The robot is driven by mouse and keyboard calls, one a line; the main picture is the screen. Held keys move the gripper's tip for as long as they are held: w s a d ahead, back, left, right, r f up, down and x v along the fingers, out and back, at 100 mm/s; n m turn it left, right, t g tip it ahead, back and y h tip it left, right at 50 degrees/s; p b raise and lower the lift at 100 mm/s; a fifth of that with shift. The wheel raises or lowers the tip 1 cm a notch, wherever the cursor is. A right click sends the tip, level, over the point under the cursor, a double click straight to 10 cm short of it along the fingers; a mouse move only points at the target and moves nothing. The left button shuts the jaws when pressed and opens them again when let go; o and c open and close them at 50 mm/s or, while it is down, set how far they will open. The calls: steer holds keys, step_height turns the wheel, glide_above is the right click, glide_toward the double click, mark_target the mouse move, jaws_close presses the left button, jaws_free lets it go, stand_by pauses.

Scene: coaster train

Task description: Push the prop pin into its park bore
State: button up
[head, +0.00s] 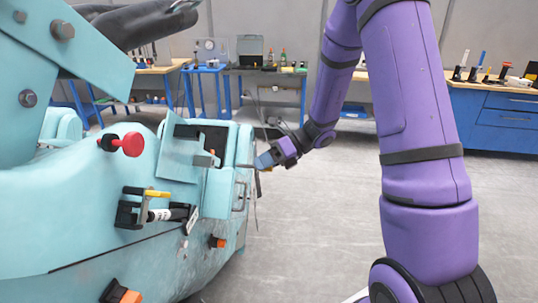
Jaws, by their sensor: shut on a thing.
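The park bore cannot be made out at this size.
A red knob (131,144), a black bracket with a yellow handle (156,193) and an orange-ended fitting (217,242) stick out of the car's side. Thin cables hang near my gripper. Blue workbenches (500,118) line the back. The grey floor (320,220) right of the car is clear.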

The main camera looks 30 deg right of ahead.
mark_target(212, 166)
stand_by(0.4)
steer(key=shift+w+a, duration=0.85)
steer(key=shift+a, duration=0.35)
steer(key=shift+w+a, duration=0.85)
steer(key=shift+a, duration=0.3)
steer(key=shift+w+a, duration=0.9)
steer(key=shift+a, duration=0.3)
steer(key=shift+w+a, duration=0.85)
steer(key=shift+a, duration=0.3)
stand_by(0.6)
steer(key=o, duration=1.1)
steer(key=v, duration=1)
steer(key=shift+d+r, duration=0.25)
steer(key=shift+d, duration=0.05)
